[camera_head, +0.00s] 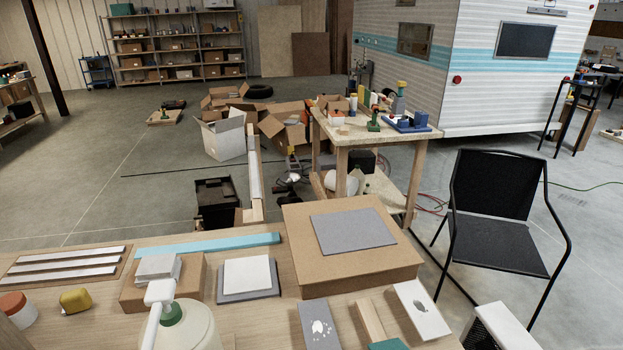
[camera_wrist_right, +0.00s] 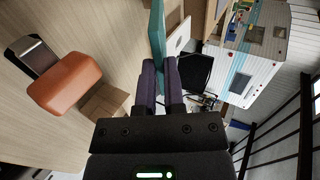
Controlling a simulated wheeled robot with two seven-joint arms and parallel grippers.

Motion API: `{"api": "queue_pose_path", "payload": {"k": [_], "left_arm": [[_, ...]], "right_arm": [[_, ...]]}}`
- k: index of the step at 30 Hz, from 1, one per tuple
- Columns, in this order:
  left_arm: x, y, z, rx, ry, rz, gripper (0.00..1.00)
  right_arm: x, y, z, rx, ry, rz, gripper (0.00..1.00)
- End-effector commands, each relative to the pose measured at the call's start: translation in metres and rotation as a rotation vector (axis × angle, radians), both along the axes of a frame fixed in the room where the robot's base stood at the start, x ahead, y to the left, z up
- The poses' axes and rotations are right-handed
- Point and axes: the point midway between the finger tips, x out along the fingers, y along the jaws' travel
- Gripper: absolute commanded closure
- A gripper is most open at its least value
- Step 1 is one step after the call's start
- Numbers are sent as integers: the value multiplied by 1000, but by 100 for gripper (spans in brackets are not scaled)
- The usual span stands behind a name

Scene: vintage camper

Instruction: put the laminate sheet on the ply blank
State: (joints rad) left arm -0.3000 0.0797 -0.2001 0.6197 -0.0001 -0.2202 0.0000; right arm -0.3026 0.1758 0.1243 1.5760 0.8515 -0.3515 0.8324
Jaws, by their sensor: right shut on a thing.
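My right gripper (camera_wrist_right: 160,85) is shut on the edge of a flat teal piece, seen nearly edge-on in the right wrist view, which looks like the laminate sheet (camera_wrist_right: 157,35). A small teal corner (camera_head: 388,345) shows at the bottom edge of the head view; I cannot tell if it is the same piece. A wide tan block (camera_head: 310,275) on the workbench carries a flat grey board (camera_head: 352,232), possibly the ply blank. The grey board lies flat with nothing on it. Neither gripper shows in the head view.
The workbench (camera_head: 110,317) also holds a teal strip (camera_head: 220,245), a white block on a grey sheet (camera_head: 248,273), a white jug (camera_head: 185,325), a white panel (camera_head: 421,308) and a wood block (camera_head: 370,320). An orange block (camera_wrist_right: 65,83) shows in the wrist view. A black chair (camera_head: 498,240) stands right.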

Motion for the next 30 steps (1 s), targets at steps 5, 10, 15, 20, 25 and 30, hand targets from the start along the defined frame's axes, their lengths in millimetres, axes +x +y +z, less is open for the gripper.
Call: {"api": "queue_pose_path", "payload": {"k": [5,10,15,20,25,30], "left_arm": [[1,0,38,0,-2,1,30],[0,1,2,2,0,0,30],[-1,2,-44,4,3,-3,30],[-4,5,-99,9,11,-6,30],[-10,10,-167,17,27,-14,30],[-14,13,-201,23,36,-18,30]], "right_arm": [[0,0,39,0,-2,0,100],[21,6,34,-2,-10,60,100],[43,20,40,-6,-9,191,100],[52,40,46,-10,-9,370,100],[35,68,43,-7,-6,626,100],[10,82,39,-1,-1,790,100]]}}
